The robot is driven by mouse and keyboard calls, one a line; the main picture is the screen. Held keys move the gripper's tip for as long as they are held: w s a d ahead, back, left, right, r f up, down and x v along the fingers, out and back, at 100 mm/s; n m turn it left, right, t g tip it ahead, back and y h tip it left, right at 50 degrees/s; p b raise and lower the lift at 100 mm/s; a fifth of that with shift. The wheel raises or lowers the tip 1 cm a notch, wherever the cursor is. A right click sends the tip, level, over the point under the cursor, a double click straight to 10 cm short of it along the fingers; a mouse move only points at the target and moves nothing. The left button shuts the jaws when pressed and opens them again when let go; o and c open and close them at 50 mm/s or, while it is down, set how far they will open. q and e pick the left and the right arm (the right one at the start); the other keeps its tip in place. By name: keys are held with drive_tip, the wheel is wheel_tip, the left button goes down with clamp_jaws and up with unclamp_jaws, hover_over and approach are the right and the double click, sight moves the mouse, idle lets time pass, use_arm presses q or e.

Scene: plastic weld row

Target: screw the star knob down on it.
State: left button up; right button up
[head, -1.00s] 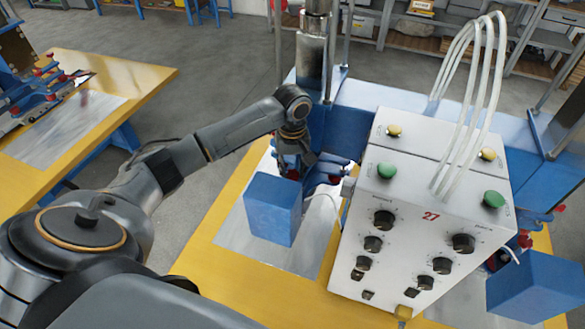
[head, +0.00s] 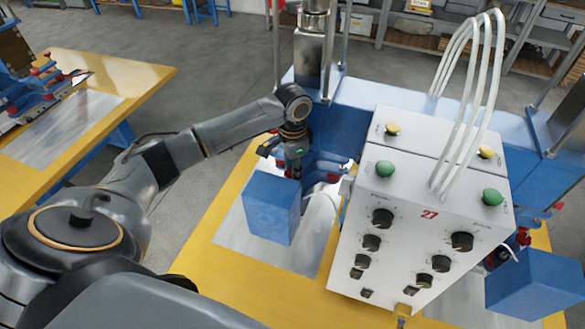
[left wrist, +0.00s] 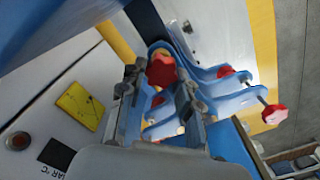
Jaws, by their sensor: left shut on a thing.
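A red star knob (left wrist: 162,70) sits between the fingers of my left gripper (left wrist: 160,84) in the left wrist view, above a blue clamp bracket (left wrist: 205,76). The gripper is shut on this knob. The stud under the knob is hidden, so I cannot tell how far down it sits. In the head view my left gripper (head: 290,160) is at the blue brackets behind a blue block and left of the control box. The knob it holds is not clear there. My right gripper is not in view.
More red knobs, including one on a protruding stud (left wrist: 274,114), are close by. The white control box (head: 420,215) stands right of the gripper, and a blue block (head: 271,208) stands in front. A yellow-edged table (head: 200,262) lies below.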

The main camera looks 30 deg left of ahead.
use_arm(q)
drive_tip(key=m, duration=0.4)
drive_tip(key=o, duration=0.9)
